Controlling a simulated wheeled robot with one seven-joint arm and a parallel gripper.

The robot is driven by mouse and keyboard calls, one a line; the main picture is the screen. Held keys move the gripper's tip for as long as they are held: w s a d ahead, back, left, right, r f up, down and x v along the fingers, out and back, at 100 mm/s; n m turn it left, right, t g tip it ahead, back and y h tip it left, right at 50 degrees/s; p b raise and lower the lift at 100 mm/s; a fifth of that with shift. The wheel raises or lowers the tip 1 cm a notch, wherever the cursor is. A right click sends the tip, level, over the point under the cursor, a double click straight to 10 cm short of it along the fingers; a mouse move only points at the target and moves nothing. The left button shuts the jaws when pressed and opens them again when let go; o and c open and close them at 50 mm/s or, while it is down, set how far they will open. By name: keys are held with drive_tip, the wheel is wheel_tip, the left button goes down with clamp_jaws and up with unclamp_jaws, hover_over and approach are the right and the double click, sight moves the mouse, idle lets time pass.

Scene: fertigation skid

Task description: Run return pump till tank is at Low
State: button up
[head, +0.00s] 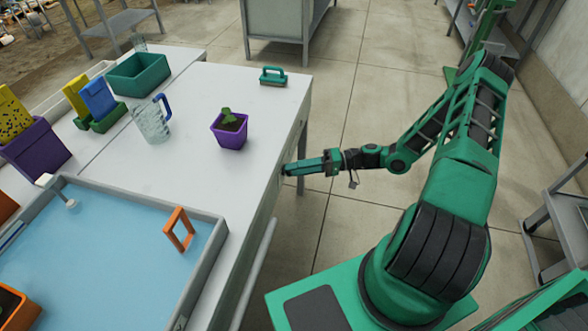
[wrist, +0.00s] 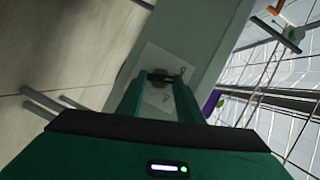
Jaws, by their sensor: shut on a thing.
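My gripper (head: 286,170) is at the right side face of the white table (head: 190,185), below its top. In the wrist view its two green fingers (wrist: 160,80) are shut on a small dark switch or knob (wrist: 161,76), mounted on a pale plate (wrist: 165,62) on that side face. Its markings are too small to read. A shallow grey-rimmed tray (head: 213,243) of blue water stands at the front left of the table, with an orange frame (head: 179,229) in it. I cannot make out a pump or a marked tank level.
On the table are a purple pot with a seedling (head: 229,131), a clear jug (head: 152,121), a green-handled brush (head: 273,76), a green bin (head: 138,75) and a purple container (head: 36,147). A grey cart (head: 560,215) stands at right. The floor behind my arm is clear.

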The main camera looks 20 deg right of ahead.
drive_tip(key=m+t+y, duration=0.1)
drive_tip(key=m, duration=0.3)
drive_tip(key=f+m+t+y, duration=0.1)
drive_tip(key=m, duration=0.3)
drive_tip(key=m+t+y, duration=0.1)
drive_tip(key=m, duration=0.4)
drive_tip(key=shift+d+f+y, duration=0.1)
drive_tip(key=shift+f+y, duration=0.2)
drive_tip(key=shift+y, duration=0.1)
drive_tip(key=shift+m, duration=0.3)
drive_tip(key=o, duration=1.1)
drive_tip(key=shift+s, duration=0.1)
